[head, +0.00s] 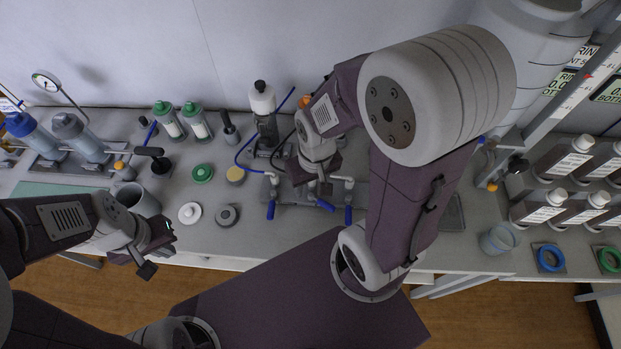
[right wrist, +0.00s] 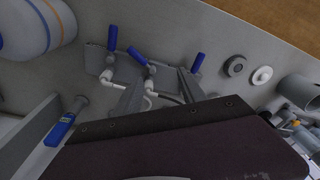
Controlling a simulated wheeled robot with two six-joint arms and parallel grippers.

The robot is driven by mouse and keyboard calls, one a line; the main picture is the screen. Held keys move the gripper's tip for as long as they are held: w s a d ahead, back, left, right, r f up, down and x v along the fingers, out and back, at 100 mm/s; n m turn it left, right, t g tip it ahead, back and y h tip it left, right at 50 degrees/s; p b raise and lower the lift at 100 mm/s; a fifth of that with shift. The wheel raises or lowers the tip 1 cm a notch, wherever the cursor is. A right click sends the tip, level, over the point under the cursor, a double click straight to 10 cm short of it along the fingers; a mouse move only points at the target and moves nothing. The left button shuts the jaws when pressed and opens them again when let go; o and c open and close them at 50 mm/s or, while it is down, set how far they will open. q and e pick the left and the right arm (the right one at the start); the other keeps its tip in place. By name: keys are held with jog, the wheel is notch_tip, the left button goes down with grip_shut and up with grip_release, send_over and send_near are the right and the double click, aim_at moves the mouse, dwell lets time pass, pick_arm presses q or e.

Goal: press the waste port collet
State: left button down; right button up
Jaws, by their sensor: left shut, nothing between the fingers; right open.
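A grey manifold plate (head: 298,192) with blue-handled valves and white elbow fittings (head: 271,180) lies mid-bench under my right arm. It also shows in the right wrist view (right wrist: 128,72), with white fittings (right wrist: 107,76) and blue levers (right wrist: 133,54). I cannot single out the waste port collet; part of the manifold is hidden by my right gripper (head: 318,183). That gripper is open and empty over the manifold, its fingers (right wrist: 160,94) on either side of a white fitting in the right wrist view. My left gripper (head: 158,250) is shut and empty at the bench's front left.
Green-capped tubes (head: 168,122), a green lid (head: 202,173), a white disc (head: 190,213) and a grey disc (head: 227,215) are left of the manifold. A grey cup (head: 138,200) stands near my left gripper. A clear beaker (head: 499,239) and white-capped bottles (head: 566,165) stand right.

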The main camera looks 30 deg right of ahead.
jog(key=c, duration=0.3)
jog(key=shift+s+m, duration=0.25)
jog(key=shift+m, duration=0.05)
jog(key=c, duration=0.5)
jog(key=shift+w+a+r+m+g, duration=0.15)
jog(key=shift+r+m+g, duration=0.05)
jog(key=shift+m, duration=0.3)
jog(key=shift+w+a+r+m+g, duration=0.1)
jog(key=shift+w+r+m+g, duration=0.1)
jog(key=shift+m, duration=0.3)
grip_shut()
jog(key=m+g+y+b, duration=0.2)
jog(key=m+b, duration=0.2)
jog(key=m, duration=0.6)
send_over(331, 202)
jog(key=w+d, duration=0.2)
jog(key=d, duration=0.1)
jog(key=shift+w+d+x, duration=0.45)
jog(key=shift+d+x, duration=0.15)
jog(key=shift+x, duration=2.5)
jog(key=shift+n, duration=0.3)
jog(key=x, duration=1)
jog(key=shift+s+a+f, duration=0.15)
jog(key=shift+a, duration=0.1)
